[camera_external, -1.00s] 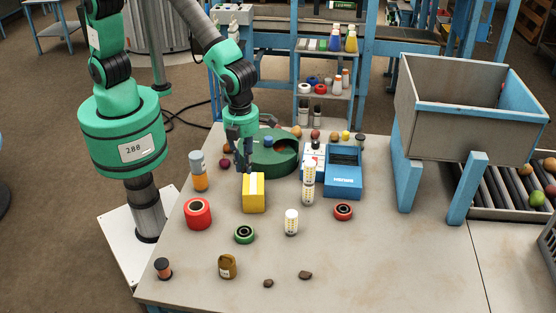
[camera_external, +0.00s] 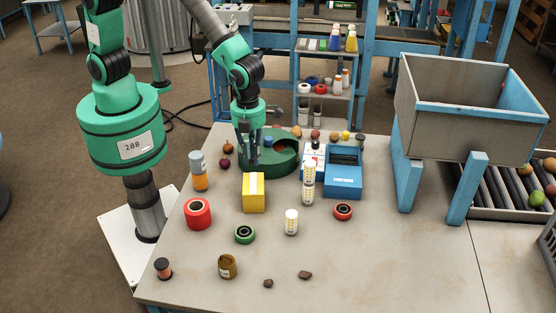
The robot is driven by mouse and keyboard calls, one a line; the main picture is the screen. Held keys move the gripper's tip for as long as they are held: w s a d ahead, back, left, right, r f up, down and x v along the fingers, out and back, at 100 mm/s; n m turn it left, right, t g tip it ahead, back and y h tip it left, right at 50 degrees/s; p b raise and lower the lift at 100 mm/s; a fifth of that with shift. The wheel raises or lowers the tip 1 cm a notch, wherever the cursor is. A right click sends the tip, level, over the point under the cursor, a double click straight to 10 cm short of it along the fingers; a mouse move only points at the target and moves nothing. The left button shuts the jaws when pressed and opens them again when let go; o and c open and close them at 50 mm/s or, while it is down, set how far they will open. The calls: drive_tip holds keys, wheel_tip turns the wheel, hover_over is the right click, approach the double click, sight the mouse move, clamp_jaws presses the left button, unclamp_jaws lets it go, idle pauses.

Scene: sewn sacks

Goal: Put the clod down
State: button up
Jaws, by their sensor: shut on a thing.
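My gripper (camera_external: 249,160) is over the left part of the round green tray (camera_external: 287,171), behind the yellow box. Its fingers are shut on the clod, which is too small and too covered by the fingers to make out. I cannot tell whether the fingers or the clod touch the tray. Two small dark brown lumps, one to the left (camera_external: 268,283) and one to the right (camera_external: 305,275), lie apart on the front of the table.
A yellow box (camera_external: 253,194) stands in front of the tray. An orange-and-grey bottle (camera_external: 199,171) and a red roll (camera_external: 197,214) are left. A blue device (camera_external: 342,176) and white bottles are right. The table's right front (camera_external: 400,265) is clear.

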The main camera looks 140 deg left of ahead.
sight(252, 159)
drive_tip(key=shift+f, duration=2)
drive_tip(key=shift+f, duration=1.9)
drive_tip(key=shift+f, duration=0.1)
drive_tip(key=o, duration=0.8)
drive_tip(key=shift+o, duration=0.2)
wheel_tip(252, 159, up, 12)
drive_tip(key=shift+s+r, duration=0.1)
drive_tip(key=shift+r, duration=0.05)
